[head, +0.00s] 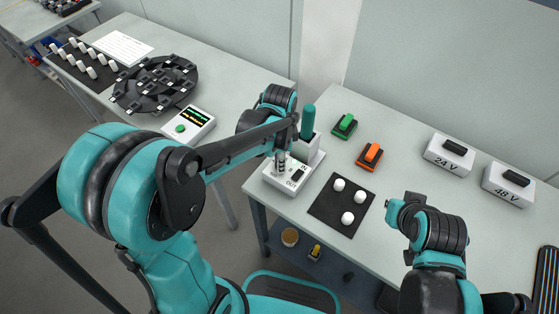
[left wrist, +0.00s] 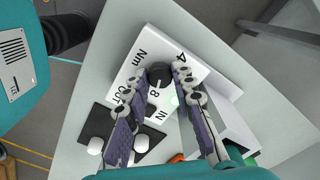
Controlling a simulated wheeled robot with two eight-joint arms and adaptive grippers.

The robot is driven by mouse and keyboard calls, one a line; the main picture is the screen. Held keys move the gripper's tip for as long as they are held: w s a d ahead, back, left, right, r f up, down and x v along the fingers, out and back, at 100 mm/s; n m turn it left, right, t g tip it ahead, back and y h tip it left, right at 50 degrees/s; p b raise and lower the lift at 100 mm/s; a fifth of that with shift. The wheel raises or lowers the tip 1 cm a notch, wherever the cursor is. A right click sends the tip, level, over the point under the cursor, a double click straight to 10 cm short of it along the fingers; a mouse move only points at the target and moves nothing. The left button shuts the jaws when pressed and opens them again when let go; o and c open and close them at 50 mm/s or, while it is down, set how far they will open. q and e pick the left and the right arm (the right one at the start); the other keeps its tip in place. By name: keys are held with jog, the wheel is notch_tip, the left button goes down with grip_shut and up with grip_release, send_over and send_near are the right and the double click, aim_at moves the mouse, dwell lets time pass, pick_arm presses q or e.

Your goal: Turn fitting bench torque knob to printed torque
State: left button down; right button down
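The fitting bench (head: 272,178) is a white block marked IN and OUT on the right-hand table. In the left wrist view the bench top (left wrist: 128,72) also carries the print Nm, 4 and 8. Its black round torque knob (left wrist: 158,75) has a light pointer line. My left gripper (head: 280,162) points down at the bench. In the left wrist view its fingers (left wrist: 162,72) stand on either side of the knob, apart, with a slim gap on the right side; contact on the left side is unclear.
A black pad (head: 343,222) with white knobs lies in front of the bench. Green (head: 345,125) and orange (head: 370,155) switches and the 24 V (head: 449,157) and 48 V (head: 508,187) boxes stand behind and right. A teal-handled post (head: 308,122) rises behind the bench.

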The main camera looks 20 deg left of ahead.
pick_arm(q)
jog(key=shift+n, duration=0.3)
jog(key=n, duration=0.2)
jog(key=shift+n+p, duration=0.3)
jog(key=shift+n, duration=0.1)
jog(key=n, duration=0.3)
jog(key=shift+n, duration=0.4)
jog(key=n+p, duration=0.1)
jog(key=n, duration=0.5)
jog(key=shift+n, duration=0.4)
jog(key=c, duration=1.3)
grip_release()
jog(key=shift+o, duration=0.2)
jog(key=shift+r, duration=0.1)
